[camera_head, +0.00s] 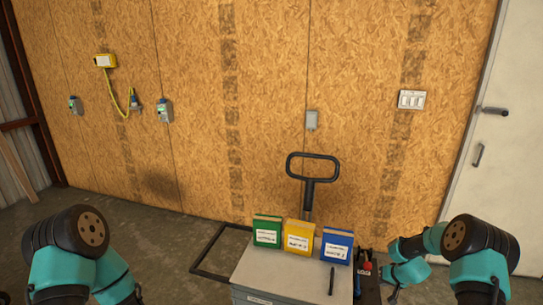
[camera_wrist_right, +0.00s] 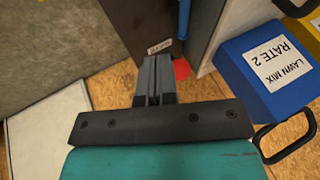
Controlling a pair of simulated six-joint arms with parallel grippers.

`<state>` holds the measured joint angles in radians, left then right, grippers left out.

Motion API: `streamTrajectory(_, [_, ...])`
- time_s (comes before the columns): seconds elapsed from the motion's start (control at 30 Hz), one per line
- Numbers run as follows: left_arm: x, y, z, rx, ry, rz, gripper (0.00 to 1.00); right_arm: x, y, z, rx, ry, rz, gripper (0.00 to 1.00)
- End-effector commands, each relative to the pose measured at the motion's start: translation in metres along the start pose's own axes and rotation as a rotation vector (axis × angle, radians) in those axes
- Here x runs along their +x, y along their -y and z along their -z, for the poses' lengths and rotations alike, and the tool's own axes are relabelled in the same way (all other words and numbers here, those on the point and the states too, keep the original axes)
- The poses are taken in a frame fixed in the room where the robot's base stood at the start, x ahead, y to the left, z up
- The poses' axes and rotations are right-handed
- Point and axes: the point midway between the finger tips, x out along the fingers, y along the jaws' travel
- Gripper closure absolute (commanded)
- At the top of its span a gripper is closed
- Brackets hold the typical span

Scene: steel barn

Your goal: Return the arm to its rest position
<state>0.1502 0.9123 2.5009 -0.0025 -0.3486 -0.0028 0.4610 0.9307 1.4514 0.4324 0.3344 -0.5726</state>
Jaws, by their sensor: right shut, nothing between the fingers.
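My right arm (camera_head: 480,250) comes in at the right of the head view, bent, to the right of the grey cart. My right gripper (camera_head: 394,296) is low beside the cart's right side, partly cut off by the frame edge. In the right wrist view its fingers (camera_wrist_right: 155,72) are shut together with nothing between them. My left arm (camera_head: 75,245) is bent at the lower left; its fingers are not in view.
The grey cart (camera_head: 262,272) bears a green box (camera_head: 267,230), a yellow box (camera_head: 299,235), a blue box (camera_head: 336,245) and a black marker-like stick (camera_head: 332,281). A black handle (camera_head: 312,160) rises behind. Tools (camera_head: 365,268) stand at its right side. A white door (camera_head: 500,130) is at right.

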Motion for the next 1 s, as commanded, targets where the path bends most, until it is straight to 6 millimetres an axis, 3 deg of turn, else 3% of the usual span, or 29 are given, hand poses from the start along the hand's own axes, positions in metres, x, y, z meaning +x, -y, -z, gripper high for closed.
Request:
streamTrajectory(0.2, [0.0,0.0,0.0,0.0,0.0,0.0,1.0,0.022,0.046,-0.093,-0.017,0.12,-0.034,1.0])
streamTrajectory(0.43, [0.0,0.0,0.0,0.0,0.0,0.0,1.0,0.022,0.086,-0.189,-0.047,0.218,-0.057,1.0])
streamTrajectory(0.57, [0.0,0.0,0.0,0.0,0.0,0.0,1.0,0.011,0.107,-0.245,-0.071,0.271,-0.058,1.0])
streamTrajectory(0.8, [0.0,0.0,0.0,0.0,0.0,0.0,1.0,-0.027,0.139,-0.34,-0.11,0.358,-0.038,1.0])
streamTrajectory(0.9, [0.0,0.0,0.0,0.0,0.0,0.0,1.0,-0.042,0.146,-0.365,-0.118,0.383,-0.027,1.0])
streamTrajectory(1.0, [0.0,0.0,0.0,0.0,0.0,0.0,1.0,-0.05,0.15,-0.377,-0.122,0.394,-0.02,1.0])
